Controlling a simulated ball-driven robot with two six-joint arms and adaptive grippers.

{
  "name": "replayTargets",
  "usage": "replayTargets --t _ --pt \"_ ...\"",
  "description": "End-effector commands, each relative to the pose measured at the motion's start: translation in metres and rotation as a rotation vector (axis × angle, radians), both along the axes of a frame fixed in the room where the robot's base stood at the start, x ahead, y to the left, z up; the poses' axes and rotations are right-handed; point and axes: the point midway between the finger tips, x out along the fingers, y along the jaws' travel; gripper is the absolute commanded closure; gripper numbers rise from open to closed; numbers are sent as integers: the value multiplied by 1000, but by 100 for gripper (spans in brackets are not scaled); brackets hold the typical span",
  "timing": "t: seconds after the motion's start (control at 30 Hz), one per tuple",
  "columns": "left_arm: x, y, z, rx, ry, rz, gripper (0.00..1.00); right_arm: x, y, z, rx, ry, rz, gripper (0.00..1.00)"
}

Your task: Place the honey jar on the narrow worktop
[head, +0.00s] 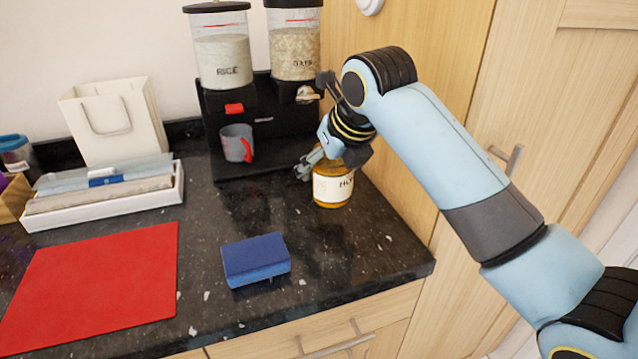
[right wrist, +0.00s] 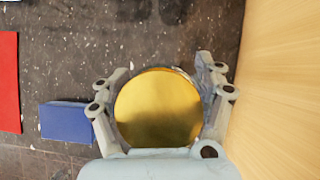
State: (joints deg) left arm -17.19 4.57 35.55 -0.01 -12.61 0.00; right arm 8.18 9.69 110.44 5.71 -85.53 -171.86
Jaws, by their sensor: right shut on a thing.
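The honey jar (head: 332,188) is amber with a white label, upright at the right end of the dark speckled worktop (head: 330,250), near the wooden cabinet side. My right gripper (head: 326,168) is shut on it from above, and its arm hides the jar's top. In the right wrist view the jar's round gold lid (right wrist: 158,108) lies between the two fingers of the right gripper (right wrist: 160,95). The jar's base appears at or very near the worktop; I cannot tell whether it touches. My left gripper is not in view.
A blue box (head: 256,260) and a red mat (head: 90,285) lie on the worktop. A black dispenser stand (head: 262,125) holds rice and oat containers, with a grey cup (head: 237,143) on it. A white tray (head: 110,205) and white bag (head: 115,120) stand left. The wooden panel (head: 415,90) is close at right.

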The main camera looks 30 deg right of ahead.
Motion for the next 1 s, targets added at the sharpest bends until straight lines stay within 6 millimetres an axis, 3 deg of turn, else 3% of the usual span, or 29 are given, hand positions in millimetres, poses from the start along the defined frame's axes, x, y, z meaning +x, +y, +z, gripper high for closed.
replayTargets --t 0.3,0.7,0.73,0.93,1.0 --pt "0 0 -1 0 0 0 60 1 0 -37 0 -1 -1 87" --pt "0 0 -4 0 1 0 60 1 0 -44 0 -4 0 87" --pt "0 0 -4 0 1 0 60 1 0 -45 0 -1 0 30" --pt "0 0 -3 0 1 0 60 1 0 -44 0 -1 0 3" --pt "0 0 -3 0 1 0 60 1 0 -44 0 -1 0 0"
